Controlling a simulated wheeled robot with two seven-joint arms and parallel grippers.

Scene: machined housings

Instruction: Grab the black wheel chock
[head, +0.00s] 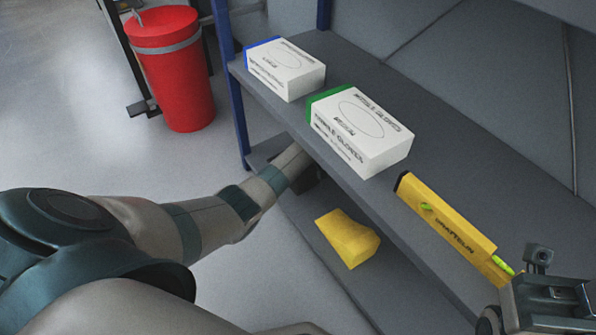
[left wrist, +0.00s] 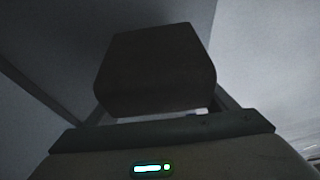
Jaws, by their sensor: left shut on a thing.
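The black wheel chock (left wrist: 155,70) fills the middle of the left wrist view as a dark block with a sloping face. My left gripper (left wrist: 158,108) is shut on it, with the finger edges showing at its sides. In the head view my left arm reaches under the upper shelf board, and a dark shape shows at its end, mostly hidden by the board. I cannot tell chock from gripper there. My right gripper (head: 548,303) is at the lower right corner of the head view, partly cut off, and its opening does not show.
A yellow wheel chock (head: 348,238) sits on the lower shelf board. The upper shelf (head: 425,120) holds two white glove boxes, one blue-ended (head: 287,68) and one green-ended (head: 362,131), and a yellow spirit level (head: 450,228). A red bin (head: 178,75) stands on the floor.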

